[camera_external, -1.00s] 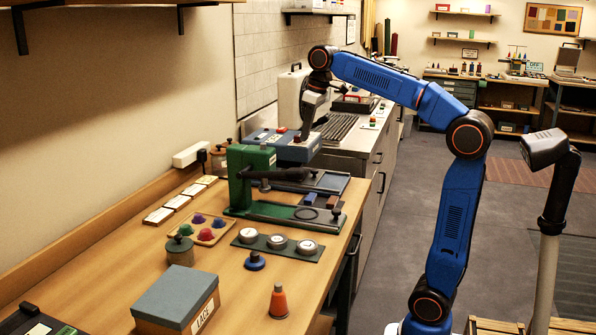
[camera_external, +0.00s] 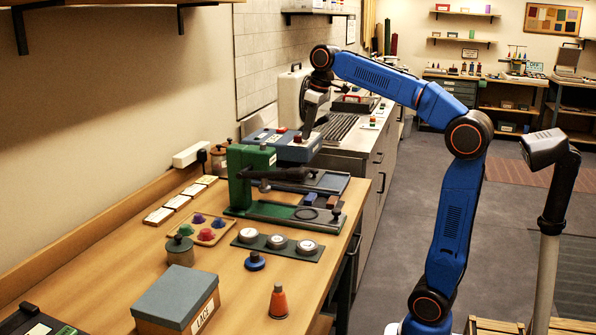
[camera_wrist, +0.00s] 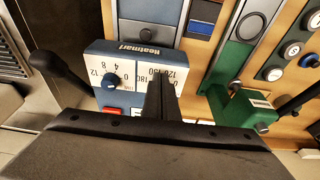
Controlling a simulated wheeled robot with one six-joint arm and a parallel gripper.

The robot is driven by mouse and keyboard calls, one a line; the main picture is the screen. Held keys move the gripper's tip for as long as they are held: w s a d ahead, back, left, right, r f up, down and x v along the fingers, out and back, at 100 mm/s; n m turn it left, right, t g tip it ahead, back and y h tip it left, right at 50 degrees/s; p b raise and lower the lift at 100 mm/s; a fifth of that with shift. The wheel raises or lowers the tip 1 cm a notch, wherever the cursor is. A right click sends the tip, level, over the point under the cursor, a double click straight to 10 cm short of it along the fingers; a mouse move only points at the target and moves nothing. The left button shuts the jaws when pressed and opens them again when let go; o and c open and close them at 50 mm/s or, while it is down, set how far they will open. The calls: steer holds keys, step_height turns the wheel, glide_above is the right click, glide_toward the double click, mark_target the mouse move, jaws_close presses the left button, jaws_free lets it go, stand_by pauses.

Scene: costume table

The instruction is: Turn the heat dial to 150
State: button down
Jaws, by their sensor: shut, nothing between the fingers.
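The heat press (camera_external: 285,149) is a blue unit with a pale front, behind the green press on the bench. In the external view my gripper (camera_external: 308,130) is at the press top.
A red button (camera_wrist: 112,111) is on the panel near my gripper. The green press (camera_external: 240,180) stands close in front. A dark lever (camera_wrist: 60,70) sticks out beside the heat press.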

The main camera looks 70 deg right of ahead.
steer(key=shift+w+d, duration=0.1)
steer(key=shift+d, duration=0.25)
stand_by(0.3)
steer(key=shift+s+d, duration=0.1)
steer(key=shift+s, duration=0.25)
steer(key=shift+w+v, duration=0.25)
steer(key=shift+v, duration=0.7)
steer(key=shift+w+v, duration=0.2)
steer(key=shift+v, duration=0.8)
steer(key=shift+w+v, duration=0.25)
steer(key=shift+v, duration=0.7)
steer(key=shift+r, duration=0.2)
steer(key=shift+w+a+f, duration=0.1)
steer(key=shift+a+f, duration=0.25)
steer(key=shift+f, duration=0.65)
steer(key=shift+w+a+f, duration=0.1)
steer(key=shift+a+f, duration=0.3)
steer(key=shift+f, duration=0.6)
steer(key=shift+w+a+f, duration=0.1)
steer(key=shift+a+f, duration=0.25)
steer(key=shift+f, duration=0.65)
